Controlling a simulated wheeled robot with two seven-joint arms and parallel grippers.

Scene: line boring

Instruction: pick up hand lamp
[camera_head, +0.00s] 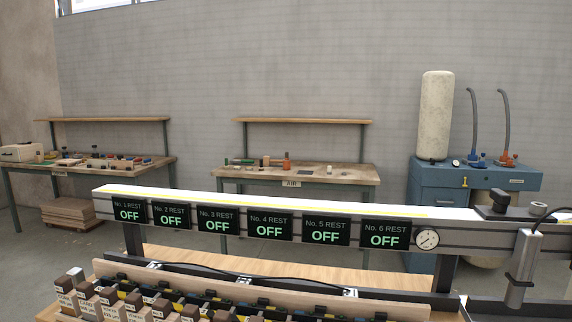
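A silver-grey cylinder (523,268) with dark bands hangs upright, slightly tilted, at the right end of the long beam. It may be the hand lamp, but I cannot tell for sure. A cable or hook shows at its top. Neither of my grippers is in view, and nothing is seen touching the cylinder.
The long beam (460,239) carries several "OFF" displays (268,228) and a round dial gauge (427,239). Labelled blocks (105,298) and a wooden rail crowd the front. Behind stand a left workbench (115,166), a middle workbench (330,174) and a blue cabinet (436,195).

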